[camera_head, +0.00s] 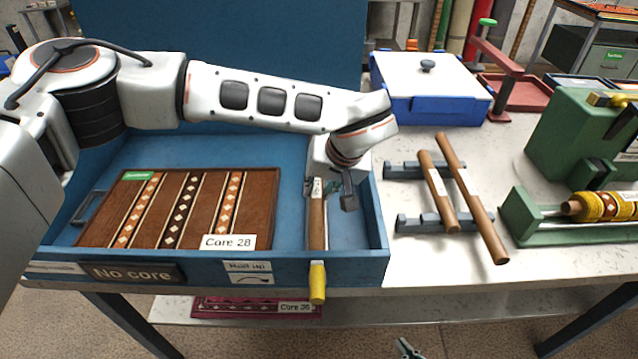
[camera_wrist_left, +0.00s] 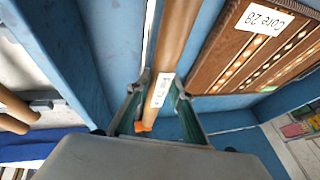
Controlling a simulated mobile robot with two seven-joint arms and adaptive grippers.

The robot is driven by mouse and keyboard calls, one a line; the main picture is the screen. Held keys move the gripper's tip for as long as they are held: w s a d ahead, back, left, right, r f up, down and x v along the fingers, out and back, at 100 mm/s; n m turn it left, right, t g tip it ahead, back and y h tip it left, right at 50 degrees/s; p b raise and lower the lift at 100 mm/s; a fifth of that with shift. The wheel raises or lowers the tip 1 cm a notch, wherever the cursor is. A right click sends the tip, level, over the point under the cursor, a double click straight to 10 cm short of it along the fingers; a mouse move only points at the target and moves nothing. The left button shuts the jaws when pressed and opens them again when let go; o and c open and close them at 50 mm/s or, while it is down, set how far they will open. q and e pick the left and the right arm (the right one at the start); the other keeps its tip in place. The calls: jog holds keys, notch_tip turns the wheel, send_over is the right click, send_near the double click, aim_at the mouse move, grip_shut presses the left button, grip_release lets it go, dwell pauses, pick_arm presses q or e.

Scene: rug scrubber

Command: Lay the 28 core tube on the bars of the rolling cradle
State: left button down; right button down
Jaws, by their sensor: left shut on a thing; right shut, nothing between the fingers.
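My left gripper (camera_head: 333,188) is shut on a brown core tube (camera_head: 317,222) in the right end of the blue tray. The wrist view shows the tube (camera_wrist_left: 172,45) between the two fingers (camera_wrist_left: 161,90), with a white label too small to read. In the head view the tube runs front to back, close to the tray's right wall; whether it touches what is beneath is hidden. I cannot tell for certain which fixture is the rolling cradle; any bars under the tube are hidden. My right gripper (camera_head: 406,348) shows only its tip at the bottom edge, shut and empty.
A patterned rug (camera_head: 115,212) marked "Core 28" lies left of the tube. A yellow handle (camera_head: 317,284) sticks out in front. Two other tubes (camera_head: 473,205) rest on grey racks (camera_head: 412,222). A green stand (camera_head: 535,225) with a yellow roll is farther right.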

pick_arm(q)
jog(key=shift+f+b, duration=0.6)
jog(key=shift+f, duration=1.1)
jog(key=shift+s+f, duration=0.1)
jog(key=shift+f, duration=0.25)
jog(key=shift+s+f, duration=0.1)
jog(key=shift+f, duration=0.05)
jog(key=c, duration=1.8)
grip_release()
jog(key=shift+o, duration=0.4)
jog(key=shift+f, duration=0.2)
jog(key=shift+r, duration=0.2)
jog(key=shift+d+r, duration=0.1)
jog(key=shift+r, duration=0.4)
jog(key=v, duration=1.1)
jog(key=shift+r, duration=0.1)
